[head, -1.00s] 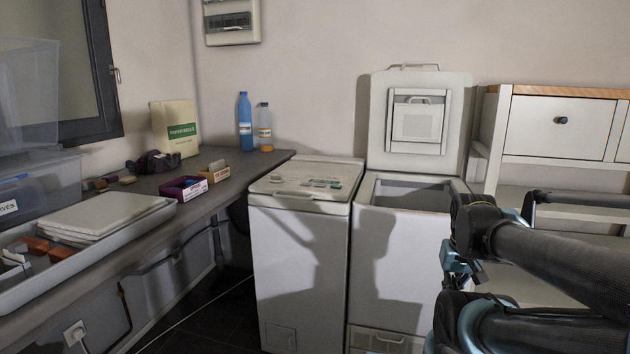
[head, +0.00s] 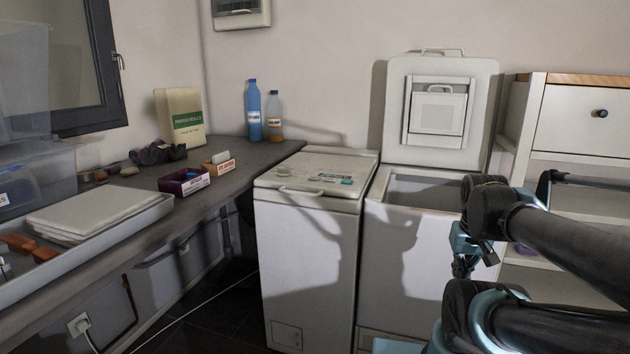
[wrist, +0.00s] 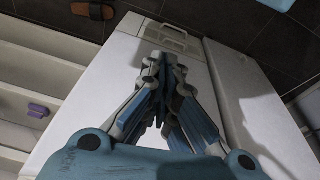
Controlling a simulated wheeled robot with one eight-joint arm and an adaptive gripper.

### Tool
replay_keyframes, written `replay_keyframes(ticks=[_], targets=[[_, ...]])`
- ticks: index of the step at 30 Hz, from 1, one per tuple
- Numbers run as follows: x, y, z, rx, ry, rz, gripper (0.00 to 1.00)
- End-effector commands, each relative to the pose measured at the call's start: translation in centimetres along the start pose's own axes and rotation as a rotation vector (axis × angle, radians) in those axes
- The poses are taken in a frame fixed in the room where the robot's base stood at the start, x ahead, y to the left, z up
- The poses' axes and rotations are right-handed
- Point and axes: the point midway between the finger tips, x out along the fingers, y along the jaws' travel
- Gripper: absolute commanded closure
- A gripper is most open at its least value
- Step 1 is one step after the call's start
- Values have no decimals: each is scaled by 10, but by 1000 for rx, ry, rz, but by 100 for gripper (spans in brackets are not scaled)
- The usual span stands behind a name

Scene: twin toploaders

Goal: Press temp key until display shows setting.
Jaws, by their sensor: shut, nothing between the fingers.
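Two white toploaders stand side by side in the head view. The left toploader (head: 308,255) has its lid shut, with a handle at its front edge and a panel of small coloured markings (head: 335,179) on top. The right toploader (head: 415,240) has its lid (head: 440,130) raised, showing a dark opening. The temp key and display are too small to make out. My gripper (wrist: 165,62) is shut and empty in the wrist view, its fingers over the white front of a toploader (wrist: 100,95). In the head view my arm is in front of the right toploader's right side.
A grey counter (head: 235,180) runs along the left with a tray (head: 120,235), small boxes and two bottles (head: 254,110). A white drawer unit (head: 575,120) stands at the right. In the wrist view a brown slipper (wrist: 92,10) lies on the dark floor.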

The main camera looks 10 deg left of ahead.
Motion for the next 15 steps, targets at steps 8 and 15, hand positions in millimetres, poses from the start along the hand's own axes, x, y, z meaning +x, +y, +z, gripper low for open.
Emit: replay_keyframes(ticks=[8, 15], targets=[[-53, -22, -96, -163, 75, 72, 100], [-94, -74, -189, -320, 172, 128, 100]])
